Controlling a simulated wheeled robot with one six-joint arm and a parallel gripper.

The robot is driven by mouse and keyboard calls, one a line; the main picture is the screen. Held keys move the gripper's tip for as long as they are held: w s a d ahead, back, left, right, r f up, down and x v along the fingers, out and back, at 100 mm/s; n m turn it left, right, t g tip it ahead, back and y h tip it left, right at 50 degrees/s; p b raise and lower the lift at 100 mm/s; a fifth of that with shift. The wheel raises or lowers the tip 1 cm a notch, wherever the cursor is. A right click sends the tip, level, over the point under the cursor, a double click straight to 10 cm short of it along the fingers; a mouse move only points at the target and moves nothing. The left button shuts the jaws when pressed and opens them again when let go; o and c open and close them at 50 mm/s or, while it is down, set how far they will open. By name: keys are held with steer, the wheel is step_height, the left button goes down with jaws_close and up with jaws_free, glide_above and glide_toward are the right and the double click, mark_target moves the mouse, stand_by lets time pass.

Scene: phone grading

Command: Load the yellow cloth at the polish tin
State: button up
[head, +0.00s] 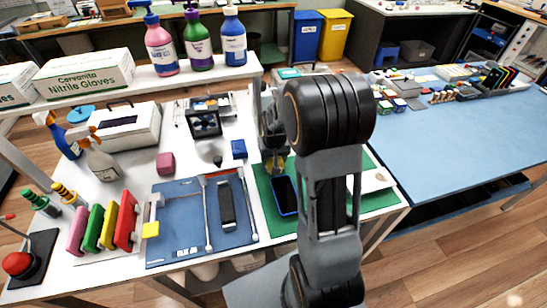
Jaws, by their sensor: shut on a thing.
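My gripper (275,160) points down over the back of the green mat (262,196), partly hidden by my arm. It is shut on a small yellow piece, which looks like the yellow cloth (279,166); only a bit of it shows. A phone with a dark screen (285,196) lies on the green mat just in front of my gripper. I cannot pick out the polish tin for sure; my arm hides part of the mat. Whether the cloth touches anything below it, I cannot tell.
A blue mat (180,250) with a dark phone (227,205) lies left of the green mat. A shelf with pump bottles (198,42) runs behind. A white sheet (375,181) lies right.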

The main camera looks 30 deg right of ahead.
steer(key=shift+r+p, duration=2.6)
steer(key=shift+r, duration=0.85)
